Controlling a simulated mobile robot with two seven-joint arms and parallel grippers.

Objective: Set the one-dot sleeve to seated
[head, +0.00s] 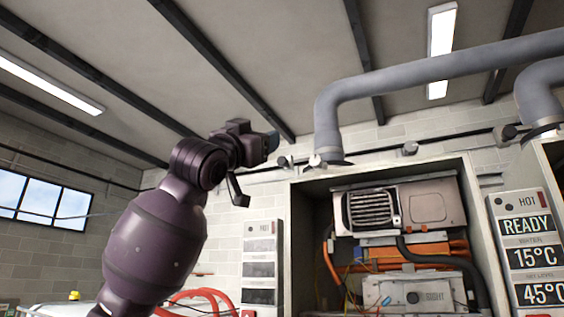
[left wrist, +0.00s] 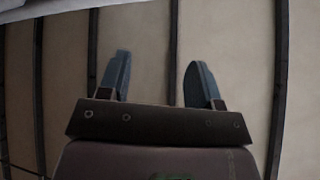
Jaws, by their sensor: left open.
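My left gripper (head: 272,141) is raised in front of the wall, left of the grey flue pipe (head: 328,118), and points right. In the left wrist view the left gripper (left wrist: 158,78) is open, with nothing between its blue fingers and only the ceiling behind. The flue pipe comes down to a collar (head: 328,158) on top of the open heater cabinet (head: 300,225). The gripper is apart from the pipe and collar. No dot marking can be made out, so I cannot tell which part is the one-dot sleeve or how it sits. My right gripper is not in view.
The cabinet holds a vented metal unit (head: 400,205), orange parts and hoses. A panel reading READY, 15°C and 45°C (head: 527,250) stands at its right. A second pipe (head: 538,95) is at far right. Red hoses (head: 205,298) lie low beside my arm.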

